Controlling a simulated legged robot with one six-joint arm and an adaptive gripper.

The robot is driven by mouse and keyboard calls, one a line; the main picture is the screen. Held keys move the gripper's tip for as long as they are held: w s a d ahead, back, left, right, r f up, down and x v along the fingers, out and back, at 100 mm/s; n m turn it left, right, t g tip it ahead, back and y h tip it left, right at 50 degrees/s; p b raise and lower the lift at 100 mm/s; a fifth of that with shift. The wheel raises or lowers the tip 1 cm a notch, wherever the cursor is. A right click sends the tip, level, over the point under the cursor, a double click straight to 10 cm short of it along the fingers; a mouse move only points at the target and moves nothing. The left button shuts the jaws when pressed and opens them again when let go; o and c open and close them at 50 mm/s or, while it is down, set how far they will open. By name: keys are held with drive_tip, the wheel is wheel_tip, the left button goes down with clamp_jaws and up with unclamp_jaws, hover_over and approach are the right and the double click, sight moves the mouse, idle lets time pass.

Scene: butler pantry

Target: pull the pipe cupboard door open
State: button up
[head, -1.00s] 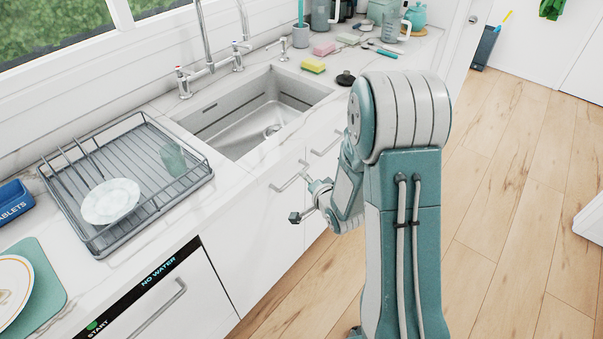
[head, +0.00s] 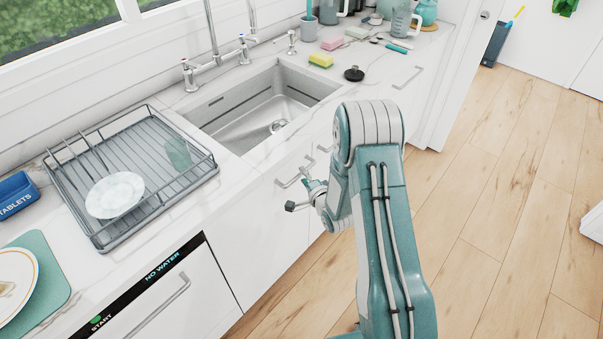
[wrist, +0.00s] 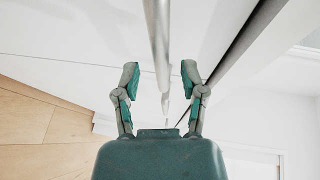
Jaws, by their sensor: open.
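The white cupboard front (head: 262,225) is below the sink, and its doors look flush. A metal bar handle (head: 288,182) is on the left door, with a second one (head: 324,148) to its right. I cannot tell for certain which door is the pipe cupboard's. My gripper (head: 299,190) is open right at the left handle, with its fingers partly covering that handle. In the wrist view, a metal bar handle (wrist: 158,40) runs lengthwise between the two spread fingers of my gripper (wrist: 160,75). Contact with the bar cannot be told.
The sink (head: 265,105) is set in the marble counter above. A dish rack (head: 130,175) with a plate stands to its left. A dishwasher (head: 165,305) with a bar handle is at the lower left. The wooden floor (head: 500,200) at right is clear.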

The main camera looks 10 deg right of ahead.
drive_tip(key=shift+x, duration=1.1)
clamp_jaws()
drive_tip(key=shift+s+d, duration=0.1)
drive_tip(key=shift+s, duration=0.05)
